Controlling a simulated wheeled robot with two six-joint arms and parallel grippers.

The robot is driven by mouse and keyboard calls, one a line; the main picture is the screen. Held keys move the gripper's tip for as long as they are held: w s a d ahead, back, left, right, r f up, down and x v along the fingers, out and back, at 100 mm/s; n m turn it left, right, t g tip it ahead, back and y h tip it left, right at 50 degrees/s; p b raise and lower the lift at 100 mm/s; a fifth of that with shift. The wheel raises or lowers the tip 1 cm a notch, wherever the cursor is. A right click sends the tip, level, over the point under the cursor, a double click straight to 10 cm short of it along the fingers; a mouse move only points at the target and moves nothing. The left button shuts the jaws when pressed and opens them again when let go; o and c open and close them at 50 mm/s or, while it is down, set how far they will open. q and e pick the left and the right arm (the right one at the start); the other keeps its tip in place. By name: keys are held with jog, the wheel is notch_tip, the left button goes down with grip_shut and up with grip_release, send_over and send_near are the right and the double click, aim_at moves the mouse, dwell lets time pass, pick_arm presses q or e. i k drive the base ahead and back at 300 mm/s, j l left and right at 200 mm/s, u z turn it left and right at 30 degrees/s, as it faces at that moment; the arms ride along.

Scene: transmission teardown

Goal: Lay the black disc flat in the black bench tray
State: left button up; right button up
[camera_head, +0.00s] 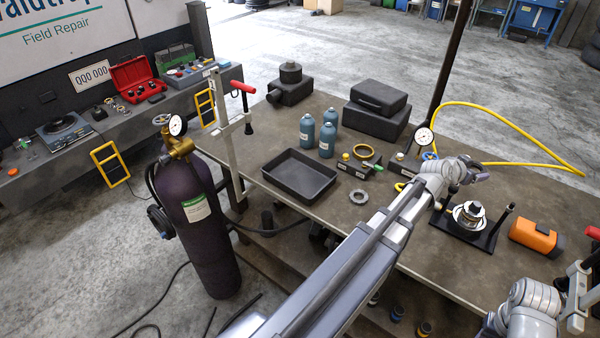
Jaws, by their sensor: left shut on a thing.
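The black bench tray (273,182) lies on the left part of the workbench, and its visible inside is empty. My left arm reaches over the bench from below. My left gripper (479,172) is right of the tray, above and behind the metal transmission unit (468,213) on its black base plate. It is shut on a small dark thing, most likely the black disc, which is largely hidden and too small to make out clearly. My right arm shows only its pale links at the lower right; its gripper is not in view.
Several blue bottles (327,140) stand behind the tray. A metal ring gear (359,196) and a black box with a yellow ring (368,153) are between tray and arm. Black cases (378,110) stand at the back. An orange tool (536,236) lies right. A gas cylinder (200,225) stands before the bench.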

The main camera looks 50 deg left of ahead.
aim_at(294, 178)
jog(key=k+j+u, duration=0.1)
jog(key=j, duration=0.25)
jog(key=k+j+u, duration=0.15)
jog(key=j, duration=0.25)
jog(key=j+u, duration=0.1)
jog(key=j, duration=0.25)
jog(key=k+j+u, duration=0.2)
jog(key=k+j, duration=0.1)
jog(key=k, duration=0.05)
